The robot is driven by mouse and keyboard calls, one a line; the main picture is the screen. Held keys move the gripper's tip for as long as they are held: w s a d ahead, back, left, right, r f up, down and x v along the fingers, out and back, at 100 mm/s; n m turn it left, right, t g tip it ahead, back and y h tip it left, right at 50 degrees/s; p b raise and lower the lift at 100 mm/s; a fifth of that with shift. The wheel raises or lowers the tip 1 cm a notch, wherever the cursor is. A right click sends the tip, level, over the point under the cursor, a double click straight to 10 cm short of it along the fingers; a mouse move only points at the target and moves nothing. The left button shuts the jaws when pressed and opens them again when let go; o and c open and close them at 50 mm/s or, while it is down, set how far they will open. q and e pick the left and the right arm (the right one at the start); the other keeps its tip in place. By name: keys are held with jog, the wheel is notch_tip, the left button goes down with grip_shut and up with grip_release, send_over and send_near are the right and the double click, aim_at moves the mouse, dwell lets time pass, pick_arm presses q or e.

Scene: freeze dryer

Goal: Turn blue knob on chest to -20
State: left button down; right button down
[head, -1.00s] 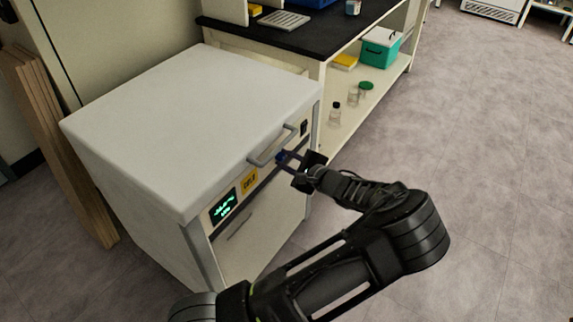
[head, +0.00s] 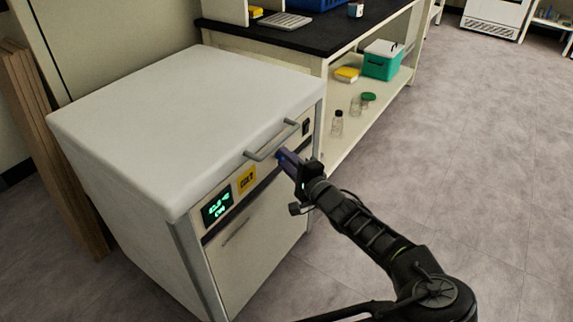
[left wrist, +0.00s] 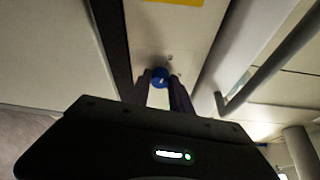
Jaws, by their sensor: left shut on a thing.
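The white chest (head: 180,120) stands at the left in the head view. Its front panel carries a green-lit display (head: 217,206), a yellow label (head: 247,179) and the blue knob (head: 279,155). My left gripper (head: 287,160) is at the knob, below the grey lid handle (head: 272,142), and mostly covers it. In the left wrist view the blue knob (left wrist: 160,77) sits between the two fingertips of the left gripper (left wrist: 161,83), which is shut on it. The display's digits are too small to read surely. My right gripper is not in view.
A dark-topped bench (head: 290,36) with a shelf stands behind the chest. The shelf holds a teal box (head: 381,64), a yellow item (head: 346,74) and small bottles (head: 337,122). Wooden boards (head: 50,150) lean at the left. The floor at the right is clear.

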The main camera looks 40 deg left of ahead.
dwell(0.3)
pick_arm(q)
jog(key=c, duration=1.2)
grip_release()
jog(key=shift+o, duration=0.2)
jog(key=p+v, duration=0.1)
jog(key=v, duration=0.6)
jog(key=shift+s+d+p, duration=0.2)
jog(key=shift+d+p, duration=0.2)
